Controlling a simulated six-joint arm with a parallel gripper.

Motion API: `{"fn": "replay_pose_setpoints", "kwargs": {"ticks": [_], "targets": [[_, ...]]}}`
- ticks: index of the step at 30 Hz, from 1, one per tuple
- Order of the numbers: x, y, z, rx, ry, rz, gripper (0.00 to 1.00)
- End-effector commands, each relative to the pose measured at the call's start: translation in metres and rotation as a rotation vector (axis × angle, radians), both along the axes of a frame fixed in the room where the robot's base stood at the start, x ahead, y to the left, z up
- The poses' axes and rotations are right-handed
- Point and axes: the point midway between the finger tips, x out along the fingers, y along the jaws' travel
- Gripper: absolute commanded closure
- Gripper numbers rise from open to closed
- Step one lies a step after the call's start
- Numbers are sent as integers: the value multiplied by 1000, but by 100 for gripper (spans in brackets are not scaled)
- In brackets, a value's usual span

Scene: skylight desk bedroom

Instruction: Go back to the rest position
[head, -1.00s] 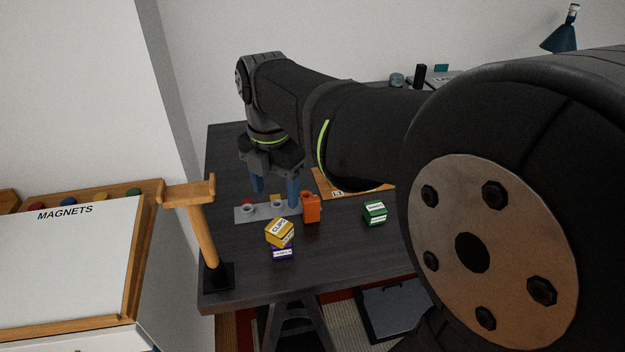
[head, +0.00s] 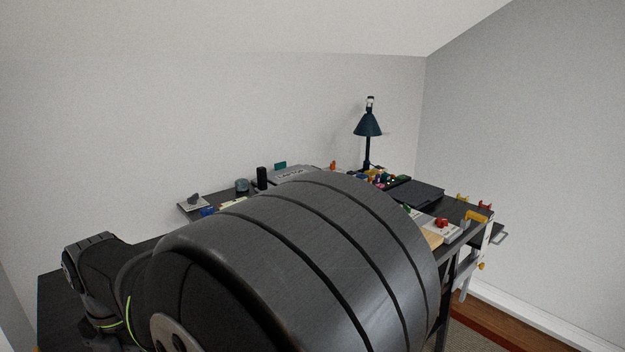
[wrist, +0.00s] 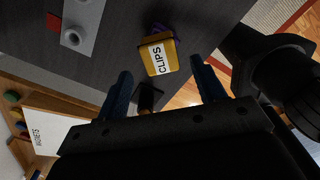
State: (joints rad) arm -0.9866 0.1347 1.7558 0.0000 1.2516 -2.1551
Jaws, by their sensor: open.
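My gripper (wrist: 161,68) shows in the wrist view with its two blue fingers spread apart and nothing held between them. The yellow box labelled CLIPS (wrist: 150,62) lies beyond the fingertips, apart from them as far as I can tell. In the head view my arm fills the lower middle, and the fingers are out of frame.
A purple item (wrist: 158,28) shows beside the yellow box. A grey plate with a round fitting (wrist: 72,38) is at upper left, and the MAGNETS board (wrist: 60,125) at lower left. In the head view, a blue lamp (head: 368,125) and small items stand on the desk.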

Motion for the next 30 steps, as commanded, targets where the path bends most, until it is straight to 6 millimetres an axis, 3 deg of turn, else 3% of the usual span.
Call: {"fn": "replay_pose_setpoints", "kwargs": {"ticks": [8,16,30], "targets": [[0,-1,-54,-3,2,0,37],[0,1,-23,3,-2,0,37],[0,0,-21,0,0,0,37]]}}
